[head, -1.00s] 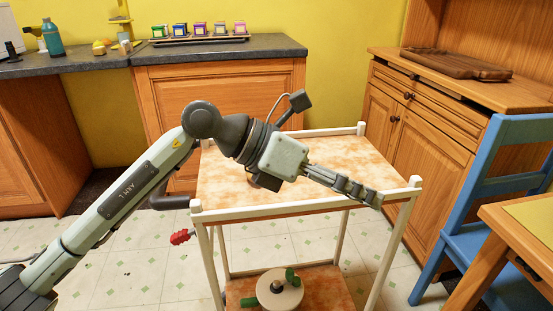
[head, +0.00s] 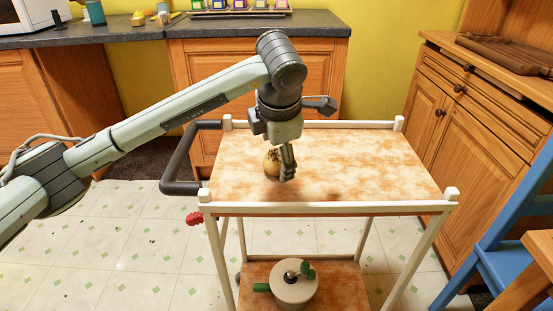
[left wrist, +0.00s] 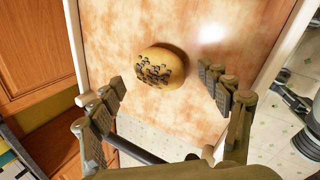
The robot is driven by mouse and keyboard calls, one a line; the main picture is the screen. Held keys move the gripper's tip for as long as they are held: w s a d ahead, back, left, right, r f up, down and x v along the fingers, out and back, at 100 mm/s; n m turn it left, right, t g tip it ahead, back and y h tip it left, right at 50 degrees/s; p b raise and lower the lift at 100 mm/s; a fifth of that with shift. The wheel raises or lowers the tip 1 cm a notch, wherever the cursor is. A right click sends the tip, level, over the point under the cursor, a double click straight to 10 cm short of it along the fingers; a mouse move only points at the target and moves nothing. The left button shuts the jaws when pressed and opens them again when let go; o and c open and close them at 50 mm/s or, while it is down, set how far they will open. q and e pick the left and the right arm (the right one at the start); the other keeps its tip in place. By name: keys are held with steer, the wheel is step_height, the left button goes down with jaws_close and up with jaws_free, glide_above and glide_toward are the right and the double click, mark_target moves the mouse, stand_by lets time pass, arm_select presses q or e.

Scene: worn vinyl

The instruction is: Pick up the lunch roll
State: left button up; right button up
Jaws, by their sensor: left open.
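The lunch roll (head: 271,161) is a round golden bun with dark specks on top. It sits on the upper shelf of the cart (head: 370,165), toward its left side. My left gripper (head: 286,170) points down just right of and in front of the roll, partly covering it in the head view. In the left wrist view the roll (left wrist: 158,67) lies beyond the open fingers of my left gripper (left wrist: 162,93), roughly midway between them, with nothing held. My right gripper is not in view.
The cart's raised white rim (head: 330,208) and corner posts surround the shelf, with a dark handle (head: 180,165) at its left. A lidded pot (head: 293,285) stands on the lower shelf. A blue chair (head: 510,220) is at the right. The shelf's right side is clear.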

arm_select(q)
steer(key=shift+x, duration=0.85)
steer(key=shift+c, duration=0.4)
steer(key=c, duration=1.2)
steer(key=shift+o, duration=0.2)
